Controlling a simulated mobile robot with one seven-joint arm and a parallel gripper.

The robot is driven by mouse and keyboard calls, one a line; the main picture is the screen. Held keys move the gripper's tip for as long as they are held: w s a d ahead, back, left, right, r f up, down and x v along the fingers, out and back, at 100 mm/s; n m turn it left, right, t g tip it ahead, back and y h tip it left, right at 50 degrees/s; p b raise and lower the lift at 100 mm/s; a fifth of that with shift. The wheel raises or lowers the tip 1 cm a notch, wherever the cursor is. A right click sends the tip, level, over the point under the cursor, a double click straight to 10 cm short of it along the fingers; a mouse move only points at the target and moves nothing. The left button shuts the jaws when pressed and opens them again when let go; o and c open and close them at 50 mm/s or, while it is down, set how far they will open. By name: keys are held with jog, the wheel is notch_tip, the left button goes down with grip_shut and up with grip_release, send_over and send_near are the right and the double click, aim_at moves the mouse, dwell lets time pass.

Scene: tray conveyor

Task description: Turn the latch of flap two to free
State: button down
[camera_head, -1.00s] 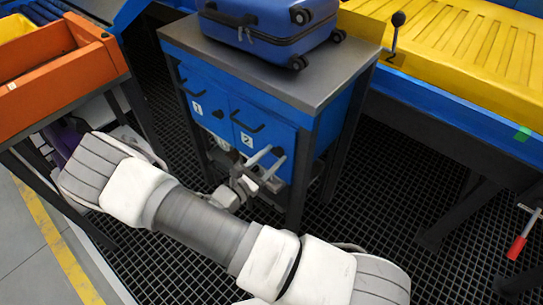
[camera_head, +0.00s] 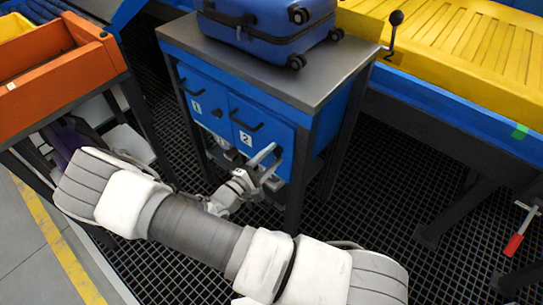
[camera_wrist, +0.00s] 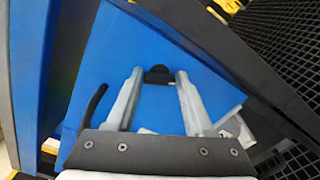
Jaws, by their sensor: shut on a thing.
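Flap two (camera_head: 248,140) is a blue panel marked 2 with a black bar handle, on the right of the cabinet front. It fills the middle of the wrist view (camera_wrist: 120,65). Its latch is a small black knob (camera_wrist: 158,75) at the panel's edge. My gripper (camera_wrist: 159,73) is shut on the latch, one pale finger on each side of it. In the head view my gripper (camera_head: 276,155) reaches the lower right of flap two, and the fingers mostly hide the latch. The flap looks closed.
Flap one (camera_head: 198,108), marked 1, is to the left of flap two. A blue suitcase (camera_head: 265,28) lies on the grey cabinet top (camera_head: 190,38). An orange tray (camera_head: 70,65) stands at left. A yellow conveyor (camera_head: 450,60) with a black-knobbed lever is at right. Dark grating covers the floor.

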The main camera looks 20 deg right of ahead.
jog(key=m, duration=0.5)
jog(key=shift+f, duration=0.15)
jog(key=shift+m, duration=0.3)
dwell(0.3)
jog(key=shift+c, duration=1.4)
grip_release()
jog(key=p+v, duration=0.2)
jog(key=v, duration=1.5)
jog(key=shift+s+a, duration=0.15)
